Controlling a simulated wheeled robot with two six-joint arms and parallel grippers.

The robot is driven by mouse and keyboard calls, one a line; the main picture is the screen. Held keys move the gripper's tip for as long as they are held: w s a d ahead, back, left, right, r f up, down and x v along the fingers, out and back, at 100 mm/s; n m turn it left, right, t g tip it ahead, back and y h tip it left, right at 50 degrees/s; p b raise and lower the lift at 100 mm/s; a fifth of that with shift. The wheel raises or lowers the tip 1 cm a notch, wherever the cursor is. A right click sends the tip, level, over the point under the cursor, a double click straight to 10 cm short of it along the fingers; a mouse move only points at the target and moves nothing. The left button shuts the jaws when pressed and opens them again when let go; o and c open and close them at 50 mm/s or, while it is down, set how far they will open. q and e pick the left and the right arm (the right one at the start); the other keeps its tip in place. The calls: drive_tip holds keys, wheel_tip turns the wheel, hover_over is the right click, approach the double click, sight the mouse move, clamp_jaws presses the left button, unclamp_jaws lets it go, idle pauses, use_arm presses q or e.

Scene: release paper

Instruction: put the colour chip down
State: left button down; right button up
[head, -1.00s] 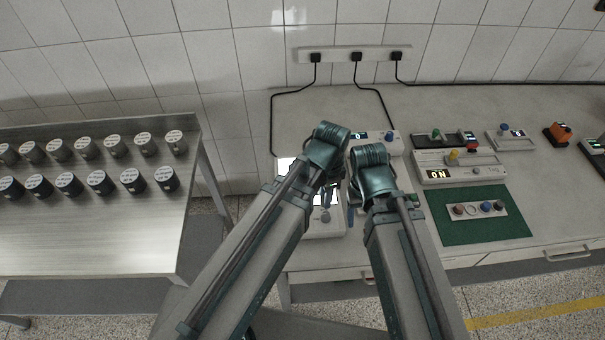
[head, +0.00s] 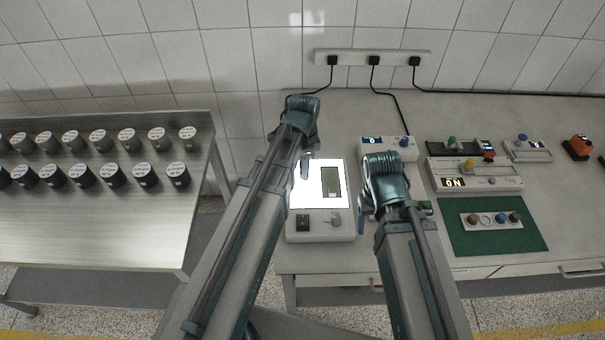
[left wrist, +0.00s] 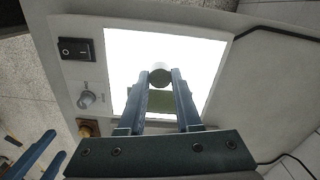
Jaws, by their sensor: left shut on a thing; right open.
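My left gripper (head: 306,164) is above the left part of a white lit panel (head: 310,198) on a light box. In the left wrist view, its fingertips (left wrist: 161,77) are shut on a small round grey-green piece with a pale top, which I take to be the colour chip (left wrist: 160,76). A grey-green rectangle (head: 331,177) shows on the panel, also between the fingers in the left wrist view (left wrist: 150,101). I cannot tell whether the held piece touches the panel. My right gripper (head: 364,204) is open and empty, right of the light box.
The box front has a black switch (head: 303,222) and a knob (head: 336,219). A green mat (head: 490,242) with a strip of coloured knobs and several small devices lie to the right. A metal table (head: 90,235) with several dark canisters stands left.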

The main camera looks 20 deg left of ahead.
use_arm(q)
drive_tip(key=shift+w+a+f+b, duration=0.15)
drive_tip(key=shift+f+b, duration=0.75)
drive_tip(key=shift+f, duration=0.05)
drive_tip(key=shift+w+a+f+b, duration=0.1)
drive_tip(key=shift+a+f+b, duration=0.05)
drive_tip(key=shift+f+b, duration=0.75)
use_arm(e)
drive_tip(key=shift+f, duration=1.8)
use_arm(q)
drive_tip(key=shift+f, duration=0.2)
use_arm(e)
drive_tip(key=shift+f, duration=0.25)
use_arm(q)
drive_tip(key=c, duration=0.6)
unclamp_jaws()
drive_tip(key=shift+r, duration=0.1)
use_arm(e)
drive_tip(key=shift+r, duration=0.1)
use_arm(q)
drive_tip(key=shift+r, duration=0.15)
use_arm(e)
drive_tip(key=shift+r, duration=0.15)
